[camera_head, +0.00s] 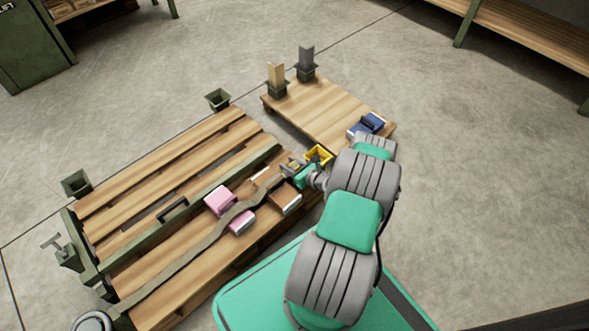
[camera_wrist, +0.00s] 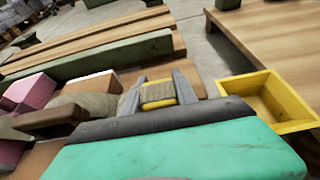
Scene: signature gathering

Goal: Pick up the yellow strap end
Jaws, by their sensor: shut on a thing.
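My gripper (camera_wrist: 160,83) is shut on the yellow strap end (camera_wrist: 157,96), which shows as a yellow band between the two grey fingers in the wrist view. The olive strap (camera_wrist: 103,104) runs left from beside the fingers. In the head view the strap (camera_head: 192,248) winds across the slatted pallet (camera_head: 152,281), past pink and brown blocks. My gripper (camera_head: 291,167) is at the pallet's right end there, with the strap end small and partly hidden by it.
An open yellow bin (camera_head: 318,154) stands just right of my gripper. Pink blocks (camera_head: 220,201) and a brown block (camera_head: 284,195) lie along the strap. A low wooden table (camera_head: 318,108) behind holds two upright posts and a blue item (camera_head: 368,124).

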